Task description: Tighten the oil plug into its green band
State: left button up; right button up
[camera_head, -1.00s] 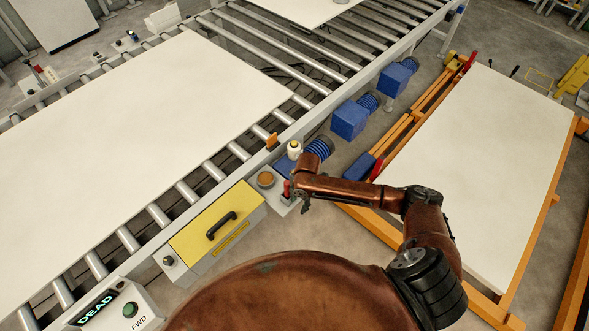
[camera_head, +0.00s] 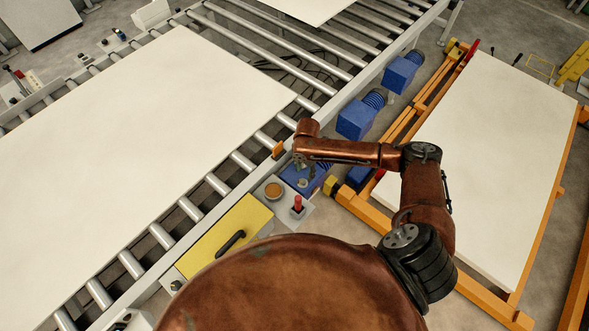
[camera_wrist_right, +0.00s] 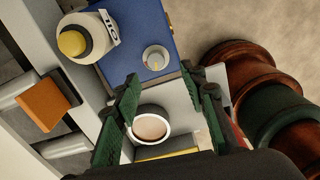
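The oil plug (camera_wrist_right: 155,57) is a small round grey knob on a pale dial, on top of a blue housing (camera_wrist_right: 142,25) in the right wrist view. Its green band is too small to make out. My right gripper (camera_wrist_right: 165,82) is open and empty, its two green fingers apart just short of the plug. My left gripper is in neither view.
A white bottle with a yellow cap (camera_wrist_right: 73,42) stands beside the plug. A tan-filled round cup (camera_wrist_right: 151,127) lies between the fingers' lower parts.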

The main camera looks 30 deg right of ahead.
aim_at(303, 181)
jog(key=shift+w+f, duration=0.2)
jog(key=shift+w, duration=0.1)
jog(key=shift+d+f, duration=0.15)
jog(key=shift+f, duration=0.15)
jog(key=f, duration=0.5)
jog(key=shift+w+a+f, duration=0.15)
jog(key=shift+a+f, duration=0.2)
jog(key=shift+f, duration=0.3)
jog(key=shift+d+f, duration=0.1)
jog(key=shift+f, duration=0.1)
jog(key=shift+c, duration=0.2)
jog(key=c, duration=0.8)
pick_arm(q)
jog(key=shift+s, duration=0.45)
pick_arm(e)
grip_shut()
